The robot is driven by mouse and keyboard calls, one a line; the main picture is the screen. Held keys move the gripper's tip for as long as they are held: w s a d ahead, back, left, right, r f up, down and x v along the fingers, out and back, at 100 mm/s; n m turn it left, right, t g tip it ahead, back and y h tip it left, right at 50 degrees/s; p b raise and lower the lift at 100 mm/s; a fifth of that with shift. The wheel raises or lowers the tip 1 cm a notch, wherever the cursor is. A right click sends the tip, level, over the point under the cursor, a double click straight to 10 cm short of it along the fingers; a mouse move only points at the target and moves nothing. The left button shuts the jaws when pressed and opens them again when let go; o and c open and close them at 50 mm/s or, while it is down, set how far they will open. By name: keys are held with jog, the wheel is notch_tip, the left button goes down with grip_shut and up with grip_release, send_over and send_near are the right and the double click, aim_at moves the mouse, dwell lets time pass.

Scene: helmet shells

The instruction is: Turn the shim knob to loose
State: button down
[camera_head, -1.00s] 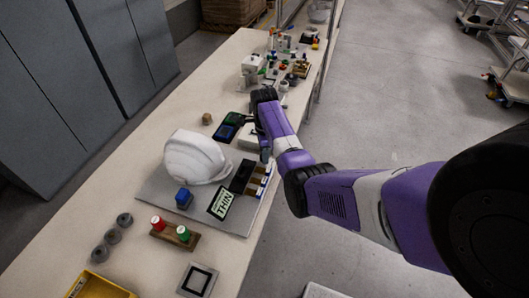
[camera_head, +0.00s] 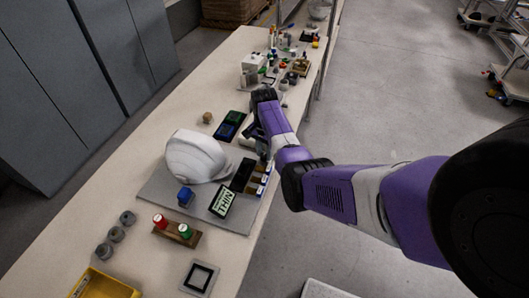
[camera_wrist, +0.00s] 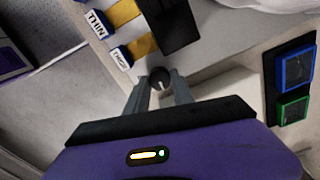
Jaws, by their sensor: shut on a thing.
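The shim knob (camera_wrist: 159,77) is a small dark round knob with a pale pointer line, seen in the wrist view near the board's edge. My gripper (camera_wrist: 158,88) has its two grey fingers on either side of it, shut on it. In the head view my gripper (camera_head: 256,140) is behind the helmet shell's right side and hides the knob. I cannot read any loose mark near the knob.
Brass shims with tabs marked THIN (camera_wrist: 97,24) and THICK (camera_wrist: 120,58) lie beside the knob. A white helmet shell (camera_head: 194,157) sits on the grey board, with a THIN card (camera_head: 223,202) in front. A panel with blue and green squares (camera_wrist: 292,85) is at right.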

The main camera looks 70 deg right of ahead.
aim_at(264, 154)
jog(key=shift+w+n, duration=0.1)
jog(key=shift+n, duration=0.5)
jog(key=c, duration=1.1)
grip_release()
jog(key=shift+r+b, duration=0.4)
jog(key=shift+r, duration=3.55)
